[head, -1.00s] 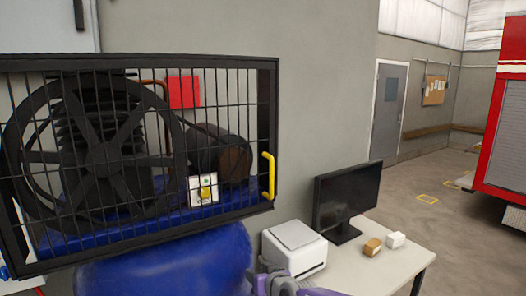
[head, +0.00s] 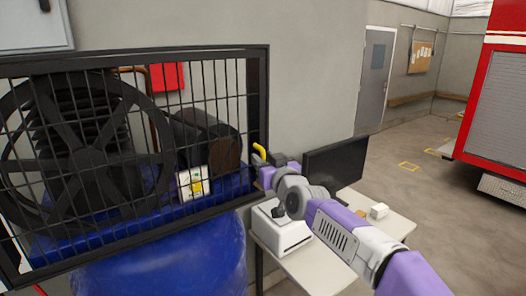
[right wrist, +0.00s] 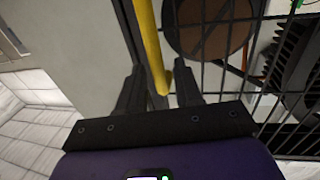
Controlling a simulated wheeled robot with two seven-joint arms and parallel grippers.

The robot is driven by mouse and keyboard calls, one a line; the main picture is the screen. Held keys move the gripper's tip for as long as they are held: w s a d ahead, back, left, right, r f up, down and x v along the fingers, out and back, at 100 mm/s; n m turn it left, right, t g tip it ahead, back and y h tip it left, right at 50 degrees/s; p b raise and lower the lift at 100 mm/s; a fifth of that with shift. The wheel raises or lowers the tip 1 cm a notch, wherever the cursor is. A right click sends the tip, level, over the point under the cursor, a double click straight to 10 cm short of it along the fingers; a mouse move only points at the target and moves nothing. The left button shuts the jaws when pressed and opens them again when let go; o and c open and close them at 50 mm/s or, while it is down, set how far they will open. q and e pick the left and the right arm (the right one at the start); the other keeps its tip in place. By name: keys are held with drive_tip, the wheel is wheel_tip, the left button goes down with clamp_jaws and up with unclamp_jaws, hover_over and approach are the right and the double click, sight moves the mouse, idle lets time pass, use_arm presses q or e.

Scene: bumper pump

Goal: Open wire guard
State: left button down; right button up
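The wire guard (head: 257,100) is a black framed mesh panel in front of the blue compressor. It looks closed, flush over the flywheel. Its yellow handle (head: 260,150) is on the right edge; only the upper part shows in the head view. My right gripper (head: 261,168) is at this handle. In the right wrist view, the yellow handle (right wrist: 152,45) runs down between the two spread fingers of my right gripper (right wrist: 159,80). The fingers look open around the bar, with a gap to it. My left gripper is not in view.
The blue tank (head: 170,268) lies below the guard. A desk (head: 340,280) at the lower right holds a white printer (head: 278,233), a monitor (head: 335,160) and small boxes, close under my right arm. Open floor lies farther right, before a red truck (head: 480,100).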

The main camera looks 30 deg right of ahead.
drive_tip(key=shift+w+d, duration=0.1)
drive_tip(key=shift+w, duration=0.45)
clamp_jaws()
